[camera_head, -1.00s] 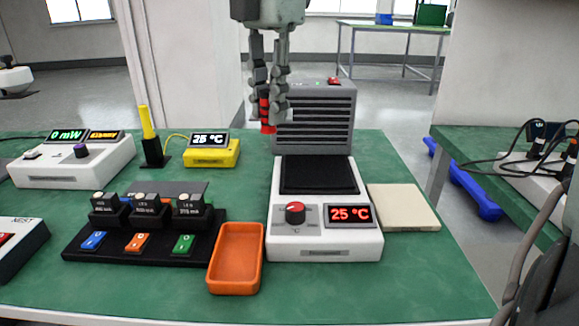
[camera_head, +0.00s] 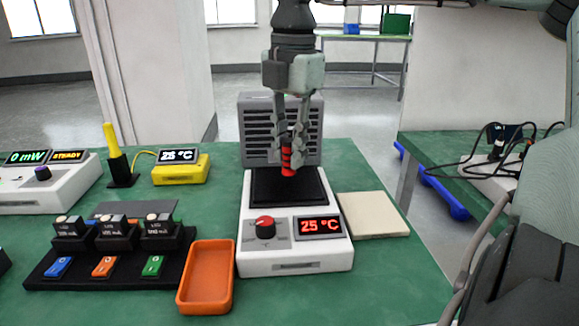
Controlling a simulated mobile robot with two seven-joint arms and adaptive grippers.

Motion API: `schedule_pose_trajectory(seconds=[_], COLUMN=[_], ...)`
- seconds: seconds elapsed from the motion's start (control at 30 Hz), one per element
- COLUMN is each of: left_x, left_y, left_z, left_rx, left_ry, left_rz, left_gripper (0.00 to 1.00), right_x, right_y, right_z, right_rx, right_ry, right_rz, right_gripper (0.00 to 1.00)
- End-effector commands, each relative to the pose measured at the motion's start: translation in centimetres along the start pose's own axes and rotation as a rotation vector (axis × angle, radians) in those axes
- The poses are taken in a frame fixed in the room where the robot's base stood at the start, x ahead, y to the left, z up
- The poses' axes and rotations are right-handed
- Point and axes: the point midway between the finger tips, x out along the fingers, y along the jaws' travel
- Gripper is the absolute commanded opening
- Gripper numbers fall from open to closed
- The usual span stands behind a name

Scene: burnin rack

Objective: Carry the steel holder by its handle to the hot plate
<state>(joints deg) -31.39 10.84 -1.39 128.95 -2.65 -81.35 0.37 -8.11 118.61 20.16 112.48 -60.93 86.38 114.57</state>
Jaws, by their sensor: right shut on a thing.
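The hot plate (camera_head: 285,255) is a white unit with a black square top (camera_head: 268,192), a red knob and a red display reading 25 °C. My right gripper (camera_head: 288,168) comes down from above and is over the back of the black top. Its fingers are shut around a red upright handle (camera_head: 287,160), whose lower end shows just below the fingertips. I take this as the holder's handle; its steel part cannot be made out. I cannot tell whether the handle's lower end touches the black top. My left gripper is not in view.
A grey finned block (camera_head: 258,125) stands behind the hot plate. An orange tray (camera_head: 207,277) is at its left, a beige slab (camera_head: 373,215) at its right. A black rack (camera_head: 105,277) with several modules and a yellow-handled tool (camera_head: 112,140) stand farther left.

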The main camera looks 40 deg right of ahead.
Motion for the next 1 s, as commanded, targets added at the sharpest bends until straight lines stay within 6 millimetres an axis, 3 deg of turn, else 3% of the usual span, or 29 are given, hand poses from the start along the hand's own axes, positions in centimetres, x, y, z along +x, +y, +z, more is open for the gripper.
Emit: schedule_pose_trajectory(seconds=[0.3,0.6,0.8,0.83,1.0], left_x=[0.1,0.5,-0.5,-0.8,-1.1], left_y=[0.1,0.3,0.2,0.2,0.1], left_z=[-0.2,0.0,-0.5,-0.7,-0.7], left_rx=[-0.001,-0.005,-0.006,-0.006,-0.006], left_ry=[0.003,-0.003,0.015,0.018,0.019], left_rz=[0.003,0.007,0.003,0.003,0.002], left_gripper=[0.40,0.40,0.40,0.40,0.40], right_x=[3.8,4.0,4.1,4.1,4.1], right_y=[-0.2,-0.1,-0.1,-0.2,-0.2], right_z=[0.0,0.0,0.0,0.0,0.0], right_rx=[0.002,0.002,0.002,0.002,0.002], right_ry=[0.002,0.000,0.000,0.000,0.000], right_rz=[-0.001,0.001,0.001,0.000,0.000], right_gripper=[0.00,0.00,0.00,0.21,0.41])
